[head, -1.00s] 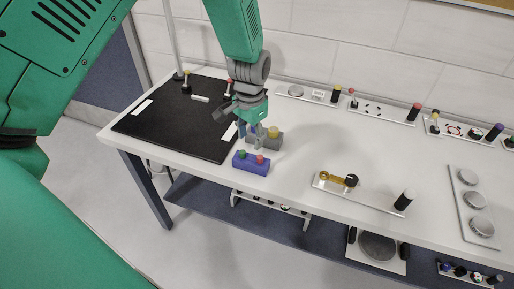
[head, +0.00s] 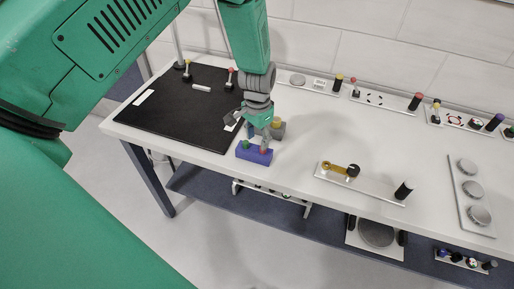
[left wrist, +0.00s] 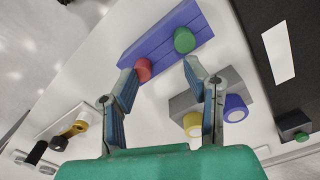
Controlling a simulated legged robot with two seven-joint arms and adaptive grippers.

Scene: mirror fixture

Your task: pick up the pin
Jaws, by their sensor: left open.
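A blue block (head: 250,156) on the white table holds a green pin (head: 246,144) and a red pin (head: 263,151). In the left wrist view the red pin (left wrist: 143,70) is beside one fingertip, and the green pin (left wrist: 184,40) is beyond the other. A grey block (left wrist: 212,92) with a yellow pin (left wrist: 193,124) and a blue pin (left wrist: 236,108) lies beside the right-hand finger. My left gripper (head: 257,137) is open and empty, over the blue block. Its fingers (left wrist: 160,73) point at the block's edge. My right gripper is out of view.
A plate with a brass link (head: 336,167) and a black post (head: 404,189) stand to the right. White plates with knobs line the back edge. The table's front middle is clear.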

